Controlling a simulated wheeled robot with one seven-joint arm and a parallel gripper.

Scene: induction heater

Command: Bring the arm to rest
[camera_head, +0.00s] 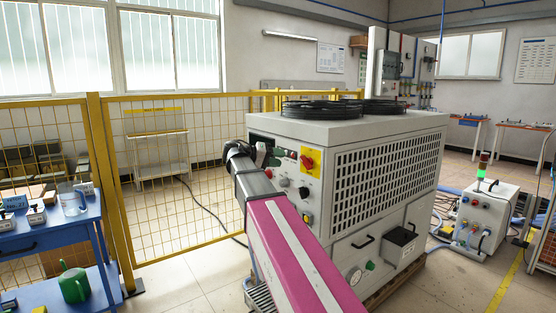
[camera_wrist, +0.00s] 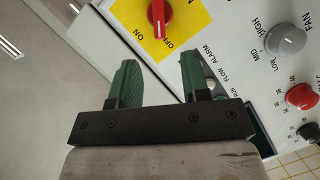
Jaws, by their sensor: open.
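My gripper (camera_head: 268,155) is at the front panel of the big grey machine (camera_head: 348,128), near its upper left, with my pink and grey arm reaching up to it from the bottom of the head view. In the wrist view my gripper (camera_wrist: 158,78) has two green fingers apart with nothing between them. A red rotary switch on a yellow plate (camera_wrist: 183,18) is just beyond the fingertips, and the fingers are not around it. The switch also shows in the head view (camera_head: 307,160). Its exact setting is hard to tell.
A yellow mesh fence (camera_head: 180,190) stands left of the machine. A blue table (camera_head: 60,238) is at left, and a smaller white unit (camera_head: 487,215) at right. Open floor lies between the table and the machine.

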